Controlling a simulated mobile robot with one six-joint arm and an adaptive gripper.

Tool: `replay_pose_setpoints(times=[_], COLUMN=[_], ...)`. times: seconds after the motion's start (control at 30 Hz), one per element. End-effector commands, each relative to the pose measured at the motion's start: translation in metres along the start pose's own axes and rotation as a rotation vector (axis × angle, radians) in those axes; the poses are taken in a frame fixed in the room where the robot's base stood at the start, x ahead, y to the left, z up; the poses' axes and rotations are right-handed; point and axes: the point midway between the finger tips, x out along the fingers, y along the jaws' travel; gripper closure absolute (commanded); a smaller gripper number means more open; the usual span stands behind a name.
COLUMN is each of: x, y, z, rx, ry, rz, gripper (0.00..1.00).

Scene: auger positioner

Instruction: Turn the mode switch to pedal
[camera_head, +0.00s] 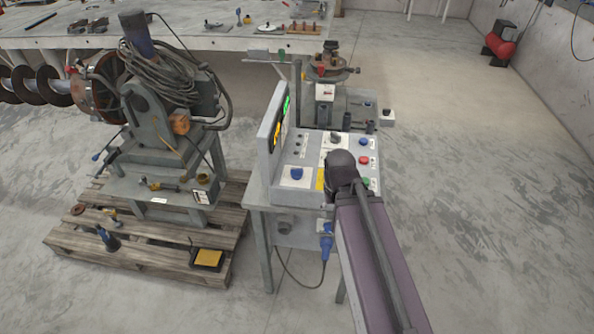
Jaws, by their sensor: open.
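The control box (310,196) stands on a grey stand in the middle of the head view. Its sloped top carries a blue knob (297,173) on a white plate, and a black knob (334,138) on another white plate farther back. The labels are too small to read, so I cannot tell which knob is the mode switch or where either points. My arm reaches in from the lower right, and its dark end covers part of the panel's right side. My gripper cannot be made out.
Red (364,160) and green (366,182) buttons sit right of my arm's end. An upright display (272,135) edges the panel's left. A positioner (160,130) with an auger stands on a pallet (150,255) at left. A workbench (230,38) is behind.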

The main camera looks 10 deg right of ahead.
Motion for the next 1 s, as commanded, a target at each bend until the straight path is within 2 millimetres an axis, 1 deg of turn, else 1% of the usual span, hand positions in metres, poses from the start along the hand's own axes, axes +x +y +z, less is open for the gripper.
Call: replay_pose_setpoints(times=[0.17, 0.27, 0.47, 0.8, 0.9, 1.0], x=[-0.012, -0.025, -0.059, -0.118, -0.132, -0.141], y=[-0.004, -0.009, -0.024, -0.059, -0.069, -0.076], z=[-0.013, -0.026, -0.065, -0.135, -0.151, -0.164], rx=[-0.070, -0.158, -0.423, -0.944, -1.079, -1.185], ry=[0.000, 0.000, 0.000, 0.000, 0.000, 0.001], rz=[0.000, 0.000, 0.000, 0.000, 0.000, 0.000], gripper=[0.43, 0.43, 0.43, 0.43, 0.43, 0.43])
